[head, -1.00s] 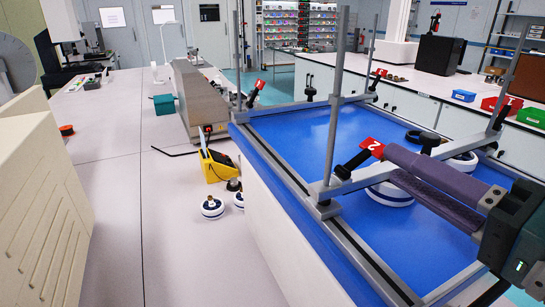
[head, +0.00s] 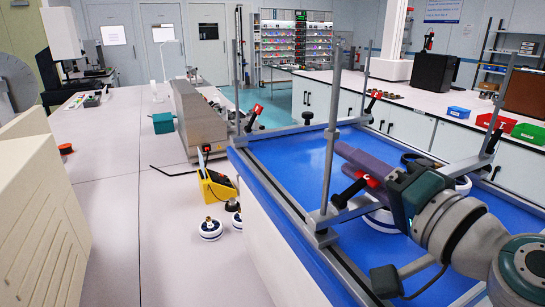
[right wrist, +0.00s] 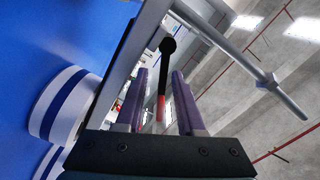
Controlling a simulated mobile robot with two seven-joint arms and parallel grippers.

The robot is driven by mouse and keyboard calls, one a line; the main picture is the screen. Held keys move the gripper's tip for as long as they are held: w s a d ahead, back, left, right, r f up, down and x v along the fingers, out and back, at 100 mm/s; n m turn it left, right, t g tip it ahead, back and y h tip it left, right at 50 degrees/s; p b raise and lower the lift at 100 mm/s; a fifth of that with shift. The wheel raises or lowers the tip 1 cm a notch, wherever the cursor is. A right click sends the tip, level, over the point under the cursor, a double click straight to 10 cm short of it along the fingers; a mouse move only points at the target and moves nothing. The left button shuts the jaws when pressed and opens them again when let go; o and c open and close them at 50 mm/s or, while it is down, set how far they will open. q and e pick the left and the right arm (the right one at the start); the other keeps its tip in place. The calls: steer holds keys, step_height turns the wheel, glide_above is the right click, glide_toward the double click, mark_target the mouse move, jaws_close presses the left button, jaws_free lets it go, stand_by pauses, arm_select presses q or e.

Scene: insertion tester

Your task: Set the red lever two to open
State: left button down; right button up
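Lever two has a black handle (head: 347,194) and a red tag (head: 369,181). It sits on the near grey rail of the blue-topped tester (head: 288,150), beside an upright post, and leans up to the right. In the head view my right gripper (head: 345,157) has its purple fingers over and beside the lever, pointing left and partly covering it. In the right wrist view the fingers (right wrist: 160,78) stand apart, with a black-knobbed lever (right wrist: 168,46) with a red part showing between them. I see no clear contact. My left gripper is not in view.
Similar red-tagged levers stand at the far left corner (head: 254,116) and the far rail (head: 373,99). Upright posts (head: 330,130) rise close to my right gripper. White round parts with blue bands (right wrist: 66,104) lie on the blue top. A yellow box (head: 217,188) stands at the left.

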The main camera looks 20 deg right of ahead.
steer(key=shift+c, duration=0.4)
jaws_close()
